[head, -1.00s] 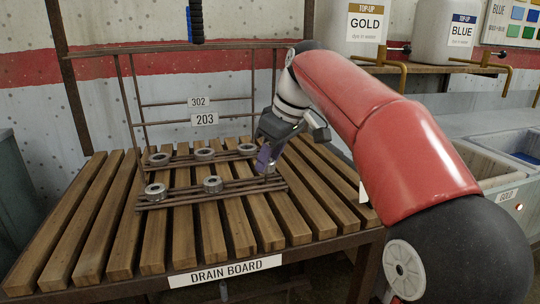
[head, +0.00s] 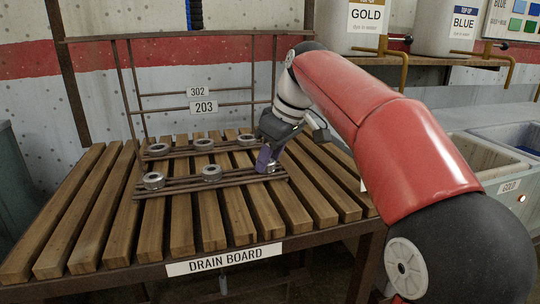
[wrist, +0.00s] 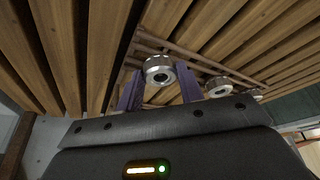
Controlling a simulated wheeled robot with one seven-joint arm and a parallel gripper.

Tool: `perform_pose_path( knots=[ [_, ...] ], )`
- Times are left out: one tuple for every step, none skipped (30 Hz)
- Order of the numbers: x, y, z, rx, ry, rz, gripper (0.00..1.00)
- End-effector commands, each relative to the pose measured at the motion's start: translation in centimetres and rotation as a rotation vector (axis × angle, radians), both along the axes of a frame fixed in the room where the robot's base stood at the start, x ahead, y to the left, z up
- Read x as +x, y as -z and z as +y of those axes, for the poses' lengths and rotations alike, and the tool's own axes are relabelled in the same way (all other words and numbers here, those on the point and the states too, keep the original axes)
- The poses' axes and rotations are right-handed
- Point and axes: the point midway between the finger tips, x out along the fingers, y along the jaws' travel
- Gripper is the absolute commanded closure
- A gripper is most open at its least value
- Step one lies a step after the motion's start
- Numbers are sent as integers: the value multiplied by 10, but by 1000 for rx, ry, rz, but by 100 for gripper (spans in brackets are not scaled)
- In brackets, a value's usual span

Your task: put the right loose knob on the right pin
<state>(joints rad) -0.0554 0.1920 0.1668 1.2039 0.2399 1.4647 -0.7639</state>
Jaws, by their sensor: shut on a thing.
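My gripper (head: 268,162), with purple fingers, is shut on a grey metal ring-shaped knob (wrist: 158,70). The knob shows between the fingertips in the wrist view. In the head view the fingers mostly hide it, at the right end of the front rail (head: 185,187) of the rack. I cannot tell whether it sits around a pin; the pin there is hidden. Two more knobs are on the front rail, one at the left (head: 154,180) and one in the middle (head: 211,172). Both also show beside the held knob in the wrist view.
The back rail carries three similar knobs, at left (head: 158,149), middle (head: 204,144) and right (head: 246,139), close behind my gripper. An upright rack frame with signs 302 (head: 197,92) and 203 (head: 204,107) stands behind. The slatted drain board (head: 110,215) is clear in front.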

Motion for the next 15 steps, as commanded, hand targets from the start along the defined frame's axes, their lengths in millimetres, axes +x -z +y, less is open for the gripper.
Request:
perform_pose_path(
  knots=[
    [0,-1,0,1,0,-1,86],
    [0,-1,0,0,0,0,86],
    [0,-1,0,0,0,0,86],
    [0,-1,0,0,0,0,86],
    [0,-1,0,0,0,0,86],
    [0,-1,0,0,0,0,86],
    [0,-1,0,0,0,0,86],
    [0,-1,0,0,0,0,86],
    [0,-1,0,0,0,0,59],
    [0,-1,0,0,0,0,55],
    [0,-1,0,0,0,0,51],
    [0,-1,0,0,0,0,46],
    [0,-1,0,0,0,0,42],
    [0,-1,0,0,0,0,38],
    [0,-1,0,0,0,0,38]
  ],
)
